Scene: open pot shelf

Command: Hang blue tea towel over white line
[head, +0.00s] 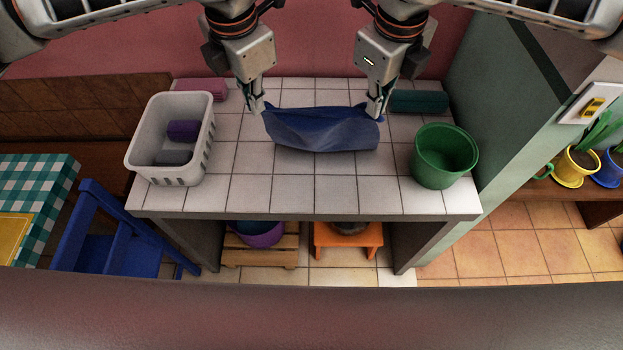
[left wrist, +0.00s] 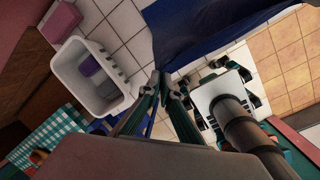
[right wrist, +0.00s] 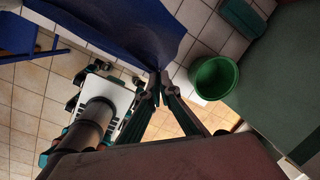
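The blue tea towel (head: 325,130) is stretched between my two grippers above the white tiled top, sagging a little in the middle. My left gripper (head: 257,108) is shut on its left upper corner. My right gripper (head: 376,108) is shut on its right upper corner. In the left wrist view the towel (left wrist: 215,32) runs away from the fingertips (left wrist: 163,80). In the right wrist view the towel (right wrist: 125,30) also reaches the fingertips (right wrist: 159,76). I cannot make out the white line in any view.
A white basket (head: 140,150) with a purple bundle (head: 183,130) stands left on the tiled top (head: 260,190). A green pot (head: 444,158) stands right. A pink folded cloth (head: 200,88) and a teal folded cloth (head: 418,101) lie at the back. The front middle is clear.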

